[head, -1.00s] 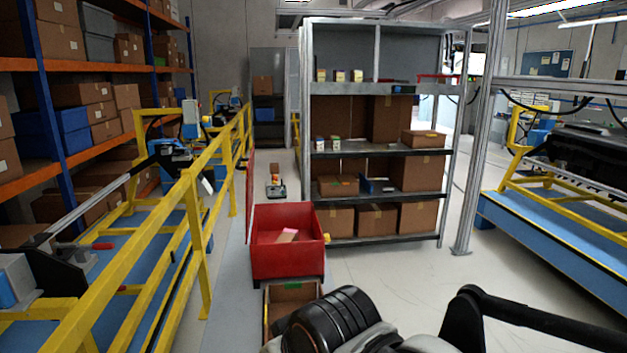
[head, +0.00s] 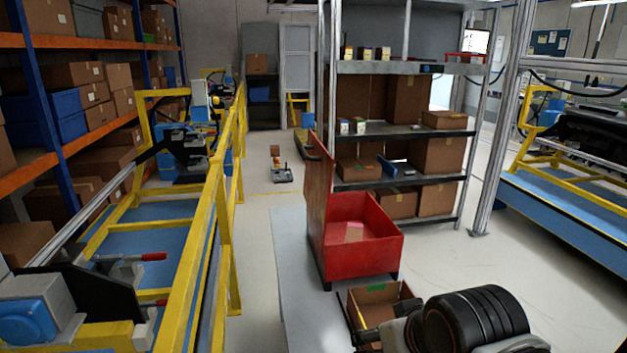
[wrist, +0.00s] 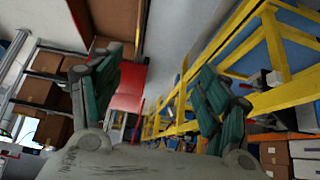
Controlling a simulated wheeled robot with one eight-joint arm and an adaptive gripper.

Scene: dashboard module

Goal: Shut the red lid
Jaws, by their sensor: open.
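The red bin (head: 385,250) stands on the floor in the middle of the head view, with a small pinkish piece (head: 354,232) inside. Its red lid (head: 319,195) stands upright along the bin's left side, leaving the top open. In the wrist view a red surface (wrist: 129,88) shows beyond the fingers; I cannot tell whether it is lid or bin. My gripper (wrist: 155,80) is open, its green-grey fingers spread wide with nothing between them. It is apart from the lid.
A yellow railing (head: 215,200) runs along the left. An open cardboard box (head: 378,300) sits in front of the bin. A grey shelf rack (head: 400,185) stands behind it on the right. Clear floor (head: 262,215) lies left of the lid.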

